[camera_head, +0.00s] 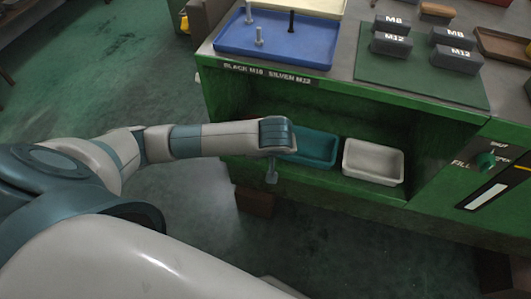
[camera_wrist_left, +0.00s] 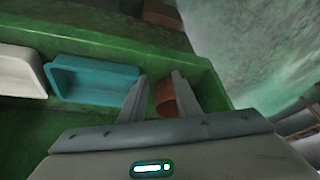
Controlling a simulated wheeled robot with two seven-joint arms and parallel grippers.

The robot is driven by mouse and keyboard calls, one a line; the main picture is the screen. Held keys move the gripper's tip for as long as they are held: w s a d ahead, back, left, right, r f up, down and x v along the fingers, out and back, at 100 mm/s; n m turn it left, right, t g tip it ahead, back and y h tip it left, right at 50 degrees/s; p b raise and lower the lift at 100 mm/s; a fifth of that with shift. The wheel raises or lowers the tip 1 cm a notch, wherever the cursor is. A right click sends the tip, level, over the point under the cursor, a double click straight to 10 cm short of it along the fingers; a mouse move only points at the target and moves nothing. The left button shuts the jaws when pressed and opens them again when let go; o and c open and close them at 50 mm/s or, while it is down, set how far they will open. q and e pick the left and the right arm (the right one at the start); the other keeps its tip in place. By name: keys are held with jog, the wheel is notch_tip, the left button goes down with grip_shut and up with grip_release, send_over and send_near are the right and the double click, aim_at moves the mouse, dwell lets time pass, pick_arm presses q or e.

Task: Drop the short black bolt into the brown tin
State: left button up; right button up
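A brown rounded thing (camera_wrist_left: 165,98), apparently the brown tin, shows between the fingers of my left gripper (camera_wrist_left: 160,77) in the left wrist view. The fingers stand apart on either side of it in that view, and no bolt shows between them. In the head view my left gripper (camera_head: 272,176) points down at the left end of the green lower shelf; the tin cannot be made out there. A black bolt (camera_head: 291,21) stands upright in the blue tray (camera_head: 310,55) on the bench top; I cannot tell whether it is the short one. My right gripper is out of view.
A teal tray (camera_head: 318,149) and a white tray (camera_head: 373,161) sit on the shelf right of my gripper. Silver bolts (camera_head: 260,38) stand in the blue tray. Labelled dark blocks (camera_head: 391,44) stand to the right. A brown box (camera_head: 255,203) is below the shelf edge.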

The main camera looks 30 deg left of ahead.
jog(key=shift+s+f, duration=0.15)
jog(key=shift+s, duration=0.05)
